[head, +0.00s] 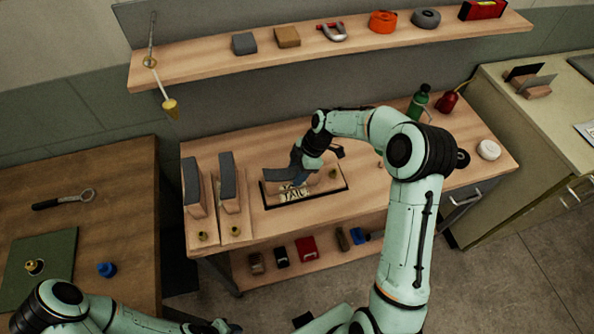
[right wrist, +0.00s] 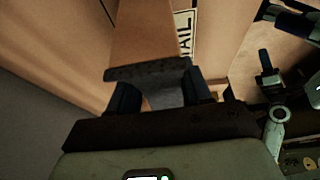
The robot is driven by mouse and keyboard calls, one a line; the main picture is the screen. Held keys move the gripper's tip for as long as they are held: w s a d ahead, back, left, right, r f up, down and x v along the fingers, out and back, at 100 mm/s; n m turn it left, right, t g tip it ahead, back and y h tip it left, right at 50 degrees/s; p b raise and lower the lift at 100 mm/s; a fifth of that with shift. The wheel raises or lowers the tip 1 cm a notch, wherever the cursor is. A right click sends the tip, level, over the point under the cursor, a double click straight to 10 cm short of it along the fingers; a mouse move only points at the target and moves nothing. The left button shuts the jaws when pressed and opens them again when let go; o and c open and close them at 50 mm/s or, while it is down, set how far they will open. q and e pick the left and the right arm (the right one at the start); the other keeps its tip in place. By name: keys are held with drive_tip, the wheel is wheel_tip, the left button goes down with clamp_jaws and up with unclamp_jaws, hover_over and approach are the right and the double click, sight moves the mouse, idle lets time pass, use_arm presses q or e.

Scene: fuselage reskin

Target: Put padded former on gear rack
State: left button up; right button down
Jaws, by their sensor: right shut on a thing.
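My right gripper (head: 302,172) is shut on a padded former, a wooden piece with a dark grey pad (head: 284,174). It is over a black-edged place on the workbench with a white label (head: 294,192) whose letters partly show. In the right wrist view the grey pad (right wrist: 150,72) sits between the fingers, with wood and the label reading "AIL" (right wrist: 184,35) beyond. I cannot tell whether the former touches the bench. Two similar padded formers (head: 193,187) (head: 228,181) stand upright on boards at the bench's left. My left gripper (head: 215,326) is at the bottom edge, its jaws unclear.
A green bottle (head: 419,102), a red can (head: 448,103) and a white disc (head: 488,150) stand at the bench's right. A shelf (head: 200,68) with several items runs above. A lower shelf (head: 300,270) holds small items. A brown table (head: 120,190) is at left.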

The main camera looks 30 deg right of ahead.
drive_tip(key=shift+c, duration=2.4)
unclamp_jaws()
drive_tip(key=v, duration=1.2)
drive_tip(key=shift+d, duration=0.1)
drive_tip(key=shift+s, duration=0.1)
